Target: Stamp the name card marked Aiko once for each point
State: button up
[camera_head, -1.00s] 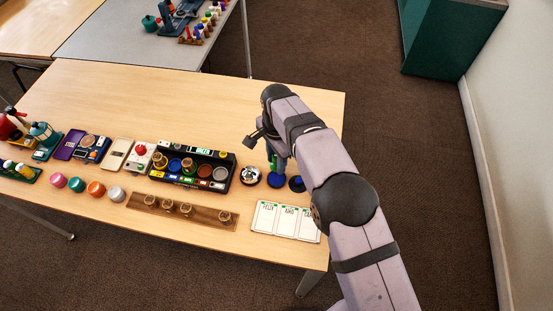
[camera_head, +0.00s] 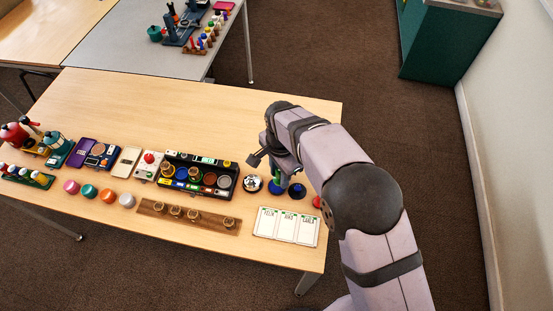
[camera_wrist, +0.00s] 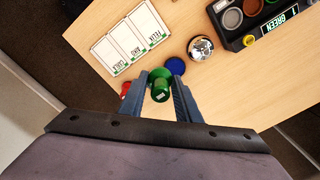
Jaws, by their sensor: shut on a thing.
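My gripper (camera_wrist: 162,92) is shut on a green stamp (camera_wrist: 160,84), with one finger on either side of it in the wrist view. In the head view my gripper (camera_head: 281,172) is above a blue disc (camera_head: 274,187). I cannot tell whether the stamp touches the disc. The white name card marked Aiko (camera_head: 287,229) lies flat between the Felix card (camera_head: 267,224) and the Carla card (camera_head: 308,234) near the table's front right. The Aiko card also shows in the wrist view (camera_wrist: 127,40), apart from my gripper.
A silver bell (camera_head: 252,184) stands left of my gripper. A black tray of coloured pads (camera_head: 230,170) and a wooden rack (camera_head: 160,212) lie farther left. The table's back is clear.

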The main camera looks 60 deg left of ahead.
jog(key=p, duration=0.2)
send_over(287, 224)
notch_tip(287, 224, down, 4)
jog(key=r, duration=0.1)
jog(key=f, duration=0.2)
jog(key=d+f, duration=0.1)
jog(key=f, duration=0.1)
jog(key=d+f, duration=0.1)
jog(key=f, duration=0.1)
jog(key=shift+s+d, duration=0.2)
jog(key=shift+s, duration=0.05)
jog(key=shift+w+a, duration=0.15)
jog(key=shift+a, duration=0.4)
jog(key=shift+w+a, duration=0.15)
jog(key=shift+a, duration=0.4)
jog(key=shift+b, duration=0.3)
jog(key=shift+f+b, duration=0.65)
jog(key=shift+f, duration=0.3)
jog(key=shift+f+b, duration=1.2)
jog(key=shift+f, duration=0.3)
jog(key=shift+f+b, duration=0.4)
jog(key=shift+f, duration=0.1)
